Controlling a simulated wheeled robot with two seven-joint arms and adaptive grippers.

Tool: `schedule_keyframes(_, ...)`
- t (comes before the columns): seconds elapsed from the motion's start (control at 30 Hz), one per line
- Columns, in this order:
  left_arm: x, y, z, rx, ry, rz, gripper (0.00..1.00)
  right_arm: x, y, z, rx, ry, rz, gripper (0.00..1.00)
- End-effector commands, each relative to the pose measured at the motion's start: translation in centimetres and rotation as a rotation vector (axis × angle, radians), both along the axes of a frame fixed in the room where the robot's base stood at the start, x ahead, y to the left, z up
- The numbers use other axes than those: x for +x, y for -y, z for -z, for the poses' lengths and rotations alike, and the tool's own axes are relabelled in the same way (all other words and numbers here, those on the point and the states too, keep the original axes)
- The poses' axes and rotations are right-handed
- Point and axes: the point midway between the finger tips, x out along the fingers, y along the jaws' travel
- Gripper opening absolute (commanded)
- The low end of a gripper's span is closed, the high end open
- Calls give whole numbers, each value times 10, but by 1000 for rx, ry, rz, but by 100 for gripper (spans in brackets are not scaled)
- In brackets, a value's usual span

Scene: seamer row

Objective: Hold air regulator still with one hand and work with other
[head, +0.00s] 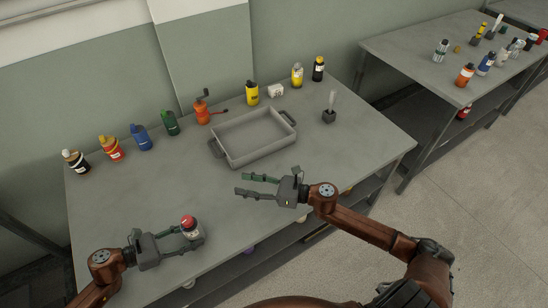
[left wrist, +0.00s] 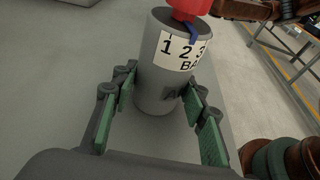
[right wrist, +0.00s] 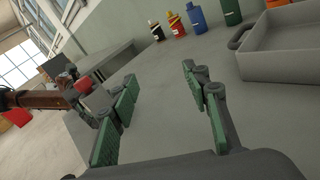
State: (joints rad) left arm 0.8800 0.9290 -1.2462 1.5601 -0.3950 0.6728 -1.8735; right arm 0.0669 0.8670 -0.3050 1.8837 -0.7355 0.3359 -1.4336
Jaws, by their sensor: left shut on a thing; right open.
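The air regulator is a grey cylinder with a red top knob (head: 188,221) and a white numbered label, near the front left of the table. In the left wrist view the regulator (left wrist: 165,75) stands between the green finger pads, with a blue pointer below its red knob. My left gripper (head: 182,240) is shut on the regulator's body. My right gripper (head: 241,185) is open and empty over the table's middle front, right of the regulator and apart from it. In the right wrist view the red knob (right wrist: 84,84) shows beyond the fingers.
A grey tray (head: 232,158) with handles lies at the table's middle. A dark block holder (head: 329,116) stands right. The table between the grippers is clear.

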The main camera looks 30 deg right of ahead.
Motion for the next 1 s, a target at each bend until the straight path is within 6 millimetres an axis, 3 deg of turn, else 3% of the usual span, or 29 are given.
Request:
schedule_keyframes(0.7,0,0,0,0,0,0,27,52,121,9,127,-131,292,43)
schedule_keyframes(1.0,0,0,0,0,0,0,27,57,141,10,153,-149,338,43)
